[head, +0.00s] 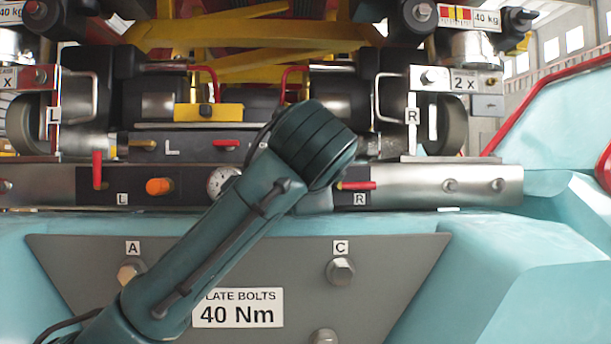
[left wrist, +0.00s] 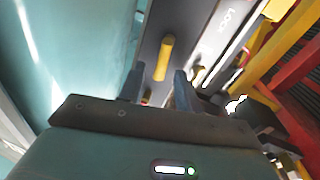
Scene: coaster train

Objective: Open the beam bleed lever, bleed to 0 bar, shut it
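My left arm crosses the head view from the lower left and ends in front of the steel beam (head: 430,187); its gripper is hidden behind the arm there. In the left wrist view my left gripper (left wrist: 157,76) is open, two dark fingers apart. A yellow lever-like handle (left wrist: 164,55) stands on a grey panel just beyond and between the fingertips; I cannot tell whether they touch it. A round white gauge (head: 221,181) on the beam is partly covered by my arm, and its reading is too small to tell. My right gripper is not in view.
A red lever by L (head: 97,170) stands upright; a red lever by R (head: 357,185) lies level. An orange knob (head: 159,187) sits between the L label and gauge. Below is a grey plate (head: 400,262) with bolts. Red and yellow frames crowd the wrist view's right side.

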